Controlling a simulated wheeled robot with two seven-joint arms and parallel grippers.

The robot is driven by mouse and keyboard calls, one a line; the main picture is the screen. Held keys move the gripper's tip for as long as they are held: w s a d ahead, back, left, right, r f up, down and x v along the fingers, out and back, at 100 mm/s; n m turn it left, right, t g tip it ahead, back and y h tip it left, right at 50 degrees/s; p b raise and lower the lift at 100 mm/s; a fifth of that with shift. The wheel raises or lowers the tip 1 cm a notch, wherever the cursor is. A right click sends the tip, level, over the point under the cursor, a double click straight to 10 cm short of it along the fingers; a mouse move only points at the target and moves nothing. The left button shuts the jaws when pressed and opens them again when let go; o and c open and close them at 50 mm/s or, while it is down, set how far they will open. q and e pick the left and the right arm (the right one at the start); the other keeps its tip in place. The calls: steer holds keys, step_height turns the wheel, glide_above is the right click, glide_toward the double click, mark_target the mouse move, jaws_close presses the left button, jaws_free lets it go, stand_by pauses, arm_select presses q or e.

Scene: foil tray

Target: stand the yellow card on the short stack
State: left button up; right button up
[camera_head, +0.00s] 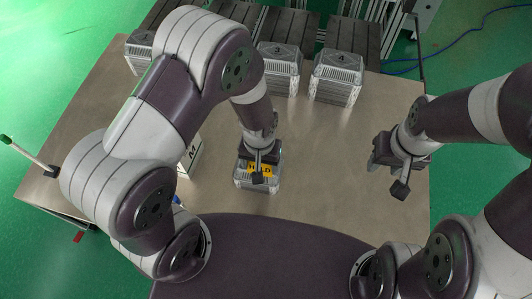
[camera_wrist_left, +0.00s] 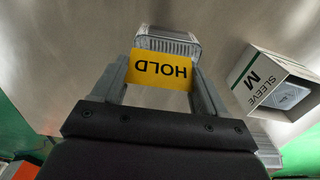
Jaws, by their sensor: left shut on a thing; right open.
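The yellow card (camera_head: 261,171) bears the word HOLD. In the left wrist view the card (camera_wrist_left: 160,70) spans the gap between the two fingers of my left gripper (camera_wrist_left: 163,80), which is shut on it. In the head view my left gripper (camera_head: 259,165) hides part of the card. A short stack of foil trays (camera_head: 258,186) is just below the card; its top also shows beyond the card in the left wrist view (camera_wrist_left: 168,40). I cannot tell whether the card touches the stack. My right gripper (camera_head: 386,176) is open and empty over the right of the table.
A white sleeve box (camera_head: 190,158), marked M in the left wrist view (camera_wrist_left: 268,85), stands left of the stack. Tray stacks marked 3 (camera_head: 279,67) and 4 (camera_head: 337,77) stand at the back, and another (camera_head: 140,55) at the back left. The table's right side (camera_head: 325,155) is clear.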

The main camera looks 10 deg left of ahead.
arm_select(q)
steer(key=w+f, duration=0.1)
steer(key=w, duration=0.1)
steer(key=w+a+f, duration=0.1)
steer(key=w, duration=0.1)
steer(key=w+a+f, duration=0.1)
steer(key=shift+w+f, duration=0.6)
steer(key=shift+f, duration=0.1)
step_height(320, 180, down, 3)
steer(key=shift+a+b, duration=0.1)
steer(key=shift+b, duration=0.2)
steer(key=shift+f, duration=0.35)
steer(key=shift+f, duration=0.15)
steer(key=o, duration=1)
